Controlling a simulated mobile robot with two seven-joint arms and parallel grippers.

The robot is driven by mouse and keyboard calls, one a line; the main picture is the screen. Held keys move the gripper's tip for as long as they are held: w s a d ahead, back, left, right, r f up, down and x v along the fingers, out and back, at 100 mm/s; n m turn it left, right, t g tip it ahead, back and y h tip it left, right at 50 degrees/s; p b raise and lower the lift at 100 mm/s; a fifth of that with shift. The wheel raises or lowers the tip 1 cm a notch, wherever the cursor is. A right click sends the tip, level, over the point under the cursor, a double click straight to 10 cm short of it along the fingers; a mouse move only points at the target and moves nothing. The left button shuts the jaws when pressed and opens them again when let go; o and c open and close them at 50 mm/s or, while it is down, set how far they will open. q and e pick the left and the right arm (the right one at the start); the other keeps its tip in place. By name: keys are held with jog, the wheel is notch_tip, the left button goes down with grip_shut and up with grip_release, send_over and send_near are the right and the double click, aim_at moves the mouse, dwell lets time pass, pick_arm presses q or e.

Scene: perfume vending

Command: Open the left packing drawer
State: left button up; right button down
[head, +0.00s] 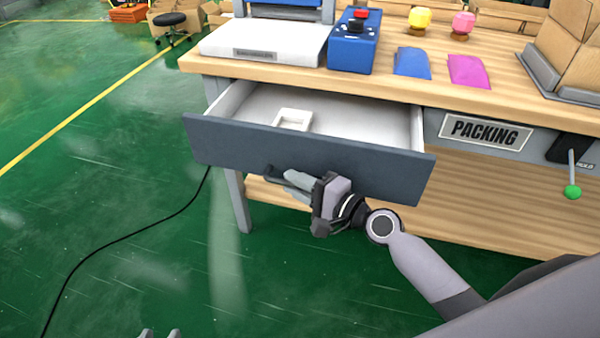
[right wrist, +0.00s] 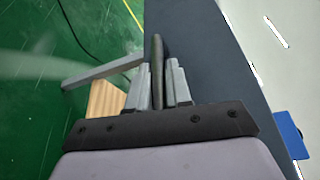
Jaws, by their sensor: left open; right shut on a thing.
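The left packing drawer (head: 300,155) has a dark grey-blue front and white inner walls. It is pulled out from under the wooden bench top, and its inside shows. My right gripper (head: 287,180) is at the handle on the drawer front. In the right wrist view, the two fingers (right wrist: 158,88) are shut on the dark drawer handle (right wrist: 157,60), with the drawer front (right wrist: 205,65) beside them. My left gripper (head: 160,333) shows only its two fingertips at the bottom edge, apart and empty, well away from the drawer.
A small white tray (head: 292,119) lies inside the drawer. The bench top (head: 400,92) bears a blue control box (head: 352,52), a white machine base (head: 262,45) and blue and pink pouches. A green-knobbed lever (head: 572,190) is at right.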

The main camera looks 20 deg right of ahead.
pick_arm(q)
jog(key=shift+n+g+y, duration=0.3)
jog(key=shift+g+y, duration=0.1)
jog(key=shift+s+a+f+p, duration=0.35)
jog(key=shift+s+a+p, duration=0.25)
jog(key=shift+a+p, duration=0.15)
jog(key=shift+s+a+f+p, duration=0.35)
jog(key=shift+s+a+p, duration=0.25)
jog(key=shift+a+p, duration=0.1)
pick_arm(e)
jog(key=s+a, duration=0.5)
jog(key=s, duration=0.2)
jog(key=shift+s, duration=0.4)
jog(key=shift+a, duration=0.1)
jog(key=c, duration=1.1)
grip_release()
pick_arm(q)
jog(key=shift+d+r, duration=0.1)
jog(key=shift+d, duration=0.05)
jog(key=shift+w, duration=0.1)
jog(key=shift+w+d+r+b, duration=0.35)
jog(key=shift+b, duration=0.25)
pick_arm(e)
jog(key=v, duration=0.7)
jog(key=shift+s, duration=0.1)
